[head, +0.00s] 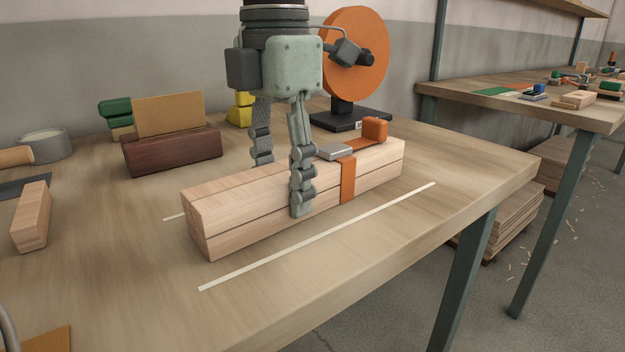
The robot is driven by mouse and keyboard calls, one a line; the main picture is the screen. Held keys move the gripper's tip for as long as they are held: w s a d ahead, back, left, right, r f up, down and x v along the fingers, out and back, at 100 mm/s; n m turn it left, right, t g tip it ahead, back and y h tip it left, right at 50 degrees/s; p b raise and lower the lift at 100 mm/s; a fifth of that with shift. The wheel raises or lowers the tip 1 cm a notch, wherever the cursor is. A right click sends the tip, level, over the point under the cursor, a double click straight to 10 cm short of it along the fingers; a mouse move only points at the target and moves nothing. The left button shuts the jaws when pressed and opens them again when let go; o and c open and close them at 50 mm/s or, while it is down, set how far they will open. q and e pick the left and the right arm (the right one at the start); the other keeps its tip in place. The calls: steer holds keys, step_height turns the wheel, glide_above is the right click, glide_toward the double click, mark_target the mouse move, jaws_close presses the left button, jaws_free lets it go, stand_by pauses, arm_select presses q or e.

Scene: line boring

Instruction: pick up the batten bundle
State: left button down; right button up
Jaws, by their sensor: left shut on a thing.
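The batten bundle (240,218) is a stack of pale wooden battens bound by an orange strap (347,180) with a grey buckle and an orange end piece on top. It lies on the workbench (400,255) between two pale lines and appears to rest on the top. My left gripper (281,182) comes down from above and is shut across the bundle, left of the strap. One finger is against the near side; the other goes behind the far side, its tip hidden. My right gripper is not in view.
An orange disc on a dark stand (353,60) stands close behind the bundle. A dark wooden block with a tan sheet (172,150) is at back left. A loose wood block (31,216) lies at left. A second bench (500,95) stands right.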

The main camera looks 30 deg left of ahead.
arm_select(q)
steer(key=shift+r, duration=0.15)
steer(key=shift+r, duration=0.25)
step_height(320, 180, up, 3)
steer(key=shift+r+p, duration=0.2)
steer(key=shift+p, duration=0.2)
steer(key=s+d+r, duration=0.3)
steer(key=s+r, duration=0.3)
steer(key=s, duration=0.5)
steer(key=shift+d+r, duration=0.25)
steer(key=shift+r, duration=0.15)
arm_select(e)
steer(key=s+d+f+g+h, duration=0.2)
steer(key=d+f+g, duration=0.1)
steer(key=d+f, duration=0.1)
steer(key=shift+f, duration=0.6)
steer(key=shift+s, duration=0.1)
arm_select(q)
steer(key=shift+r+p, duration=0.1)
steer(key=shift+p, duration=0.2)
step_height(320, 180, up, 4)
steer(key=p, duration=0.3)
steer(key=shift+p, duration=0.3)
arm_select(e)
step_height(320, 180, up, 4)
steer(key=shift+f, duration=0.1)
